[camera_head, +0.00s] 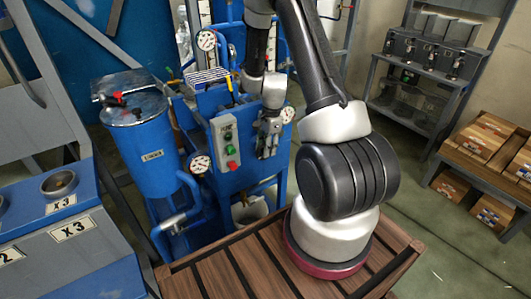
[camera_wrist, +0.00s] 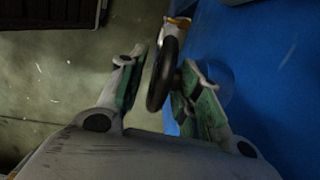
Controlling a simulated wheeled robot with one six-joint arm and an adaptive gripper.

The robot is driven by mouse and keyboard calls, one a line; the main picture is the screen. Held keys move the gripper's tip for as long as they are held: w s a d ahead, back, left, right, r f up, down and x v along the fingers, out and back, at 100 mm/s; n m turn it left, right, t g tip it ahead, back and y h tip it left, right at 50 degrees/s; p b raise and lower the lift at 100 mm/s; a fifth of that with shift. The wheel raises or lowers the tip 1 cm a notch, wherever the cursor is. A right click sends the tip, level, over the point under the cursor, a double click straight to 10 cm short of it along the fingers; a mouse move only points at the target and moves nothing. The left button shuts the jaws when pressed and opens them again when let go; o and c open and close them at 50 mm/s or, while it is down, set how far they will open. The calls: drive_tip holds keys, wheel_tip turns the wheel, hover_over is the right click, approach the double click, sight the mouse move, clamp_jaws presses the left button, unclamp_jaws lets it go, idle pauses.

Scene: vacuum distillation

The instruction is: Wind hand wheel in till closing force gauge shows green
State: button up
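A black hand wheel (camera_wrist: 164,76) shows nearly edge-on in the wrist view. My gripper (camera_wrist: 165,88) straddles it, one green-padded finger on each side. A narrow gap shows on the left of the wheel, and the right finger is close to its other face; I cannot tell whether it touches. In the head view my gripper (camera_head: 268,140) is at the front of the blue unit (camera_head: 215,105), and the wheel is not clearly visible there. Round white gauges show at the upper left (camera_head: 206,40), lower left (camera_head: 200,163) and right (camera_head: 287,114). Their readings are too small to tell.
A grey control box (camera_head: 225,140) with green and red buttons is left of my gripper. A blue tank (camera_head: 145,140) stands further left. A wooden slatted top (camera_head: 215,275) is in front. Shelves (camera_head: 425,75) and boxes (camera_head: 485,140) stand at the right beyond open floor.

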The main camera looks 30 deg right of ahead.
drive_tip(key=r, duration=0.3)
drive_tip(key=d+r, duration=0.1)
drive_tip(key=r, duration=0.5)
drive_tip(key=shift+d+r, duration=0.15)
drive_tip(key=shift+h, duration=0.8)
drive_tip(key=f, duration=0.1)
drive_tip(key=a+f, duration=0.1)
drive_tip(key=f, duration=0.2)
drive_tip(key=shift+a, duration=0.3)
wheel_tip(320, 180, down, 8)
drive_tip(key=shift+r, duration=0.15)
clamp_jaws()
